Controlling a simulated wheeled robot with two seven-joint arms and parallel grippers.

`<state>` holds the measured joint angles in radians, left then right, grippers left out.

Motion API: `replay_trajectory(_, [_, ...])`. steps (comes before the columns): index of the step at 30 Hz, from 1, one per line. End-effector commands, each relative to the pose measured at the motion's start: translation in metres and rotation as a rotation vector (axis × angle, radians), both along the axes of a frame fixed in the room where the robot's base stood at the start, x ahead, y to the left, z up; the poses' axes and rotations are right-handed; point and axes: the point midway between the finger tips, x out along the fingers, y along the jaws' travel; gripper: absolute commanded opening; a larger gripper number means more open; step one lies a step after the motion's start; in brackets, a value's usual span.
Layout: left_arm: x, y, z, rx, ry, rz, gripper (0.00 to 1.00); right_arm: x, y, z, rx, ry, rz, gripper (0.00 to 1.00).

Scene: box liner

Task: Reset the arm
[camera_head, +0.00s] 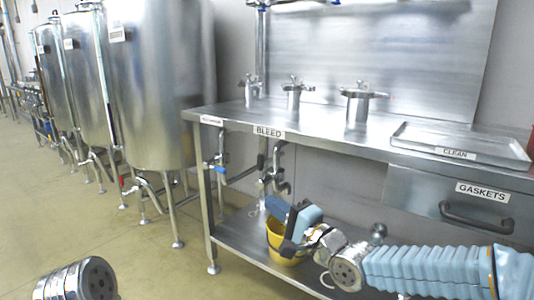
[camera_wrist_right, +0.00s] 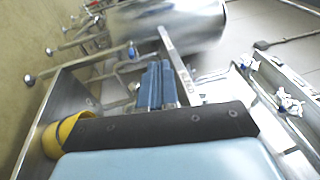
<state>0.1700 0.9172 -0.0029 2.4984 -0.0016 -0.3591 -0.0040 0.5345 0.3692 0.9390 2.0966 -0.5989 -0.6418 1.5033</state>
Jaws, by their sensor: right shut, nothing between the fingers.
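My right arm comes in from the lower right in the head view, with a light-blue ribbed sleeve and metal wrist joints. My right gripper (camera_head: 284,207) is in front of the steel table's lower space, above and in front of the yellow bucket, with nothing held. In the right wrist view its blue fingers (camera_wrist_right: 157,84) lie together, shut and empty. A metal joint of my left arm shows at the lower left in the head view; the left gripper is not in view.
The steel table (camera_head: 240,122) has several metal fittings on top, a tray (camera_head: 403,138) labelled CLEAN and a drawer (camera_head: 448,200) labelled GASKETS. A yellow bucket (camera_head: 277,242) stands on its lower shelf. Tall steel tanks (camera_head: 160,90) stand left. The floor at left is clear.

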Motion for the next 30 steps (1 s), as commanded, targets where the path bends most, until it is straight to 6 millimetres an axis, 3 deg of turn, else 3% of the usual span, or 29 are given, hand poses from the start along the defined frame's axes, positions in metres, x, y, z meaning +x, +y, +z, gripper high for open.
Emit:
replay_trajectory(11, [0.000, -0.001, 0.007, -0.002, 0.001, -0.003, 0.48, 0.010, -0.008, -0.066, -0.127, 0.081, -0.040, 0.00])
replay_trajectory(17, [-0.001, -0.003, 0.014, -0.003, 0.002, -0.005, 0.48, 0.009, -0.014, -0.128, -0.257, 0.158, -0.052, 0.00])
replay_trajectory(23, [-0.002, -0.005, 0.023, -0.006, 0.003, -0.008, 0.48, -0.012, -0.022, -0.223, -0.468, 0.275, -0.025, 0.00])
replay_trajectory(26, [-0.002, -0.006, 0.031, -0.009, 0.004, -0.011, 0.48, -0.042, -0.029, -0.289, -0.630, 0.361, 0.033, 0.00])
replay_trajectory(30, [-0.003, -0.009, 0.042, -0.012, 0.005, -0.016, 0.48, -0.115, -0.047, -0.382, -0.897, 0.487, 0.195, 0.00])
